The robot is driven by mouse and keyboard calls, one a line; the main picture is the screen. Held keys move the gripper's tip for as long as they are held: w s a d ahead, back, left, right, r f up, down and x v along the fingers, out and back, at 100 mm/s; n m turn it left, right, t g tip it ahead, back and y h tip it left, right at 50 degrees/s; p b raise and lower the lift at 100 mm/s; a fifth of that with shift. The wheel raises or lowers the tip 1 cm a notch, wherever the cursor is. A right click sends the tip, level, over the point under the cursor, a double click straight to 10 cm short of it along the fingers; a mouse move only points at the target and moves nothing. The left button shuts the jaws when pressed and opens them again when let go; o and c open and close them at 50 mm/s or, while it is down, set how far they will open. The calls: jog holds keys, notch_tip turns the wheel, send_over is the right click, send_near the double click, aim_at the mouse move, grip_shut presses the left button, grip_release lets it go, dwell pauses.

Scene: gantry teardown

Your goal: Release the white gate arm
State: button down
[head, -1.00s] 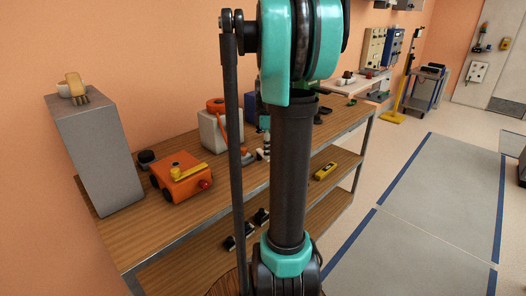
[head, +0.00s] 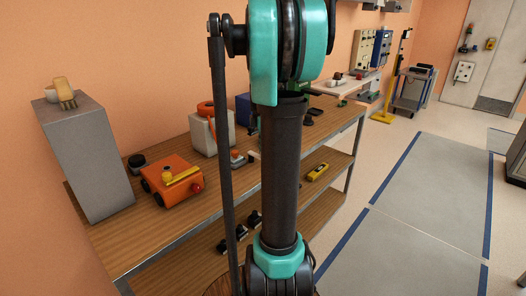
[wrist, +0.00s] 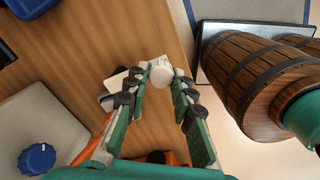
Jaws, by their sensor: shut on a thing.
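My gripper (wrist: 162,75) shows in the wrist view with its green fingers shut on a rounded white piece, the end of the white gate arm (wrist: 160,68). A pale plate with dark parts (wrist: 116,82) lies just left of the fingers, partly hidden by them. In the head view, a small white bar (head: 253,155) shows beside a grey and red fitting (head: 238,158) on the bench top. My dark arm column hides my gripper and what lies behind it there.
The wooden bench (head: 140,235) carries an orange box (head: 173,182) with a yellow handle, a grey block (head: 88,160) and a pale box (head: 212,133). A yellow tool (head: 317,172) lies on the lower shelf. The wrist view shows a blue knob (wrist: 37,158) and a wooden barrel (wrist: 250,75).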

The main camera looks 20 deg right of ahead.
jog(key=c, duration=1.3)
grip_release()
notch_tip(320, 180, up, 12)
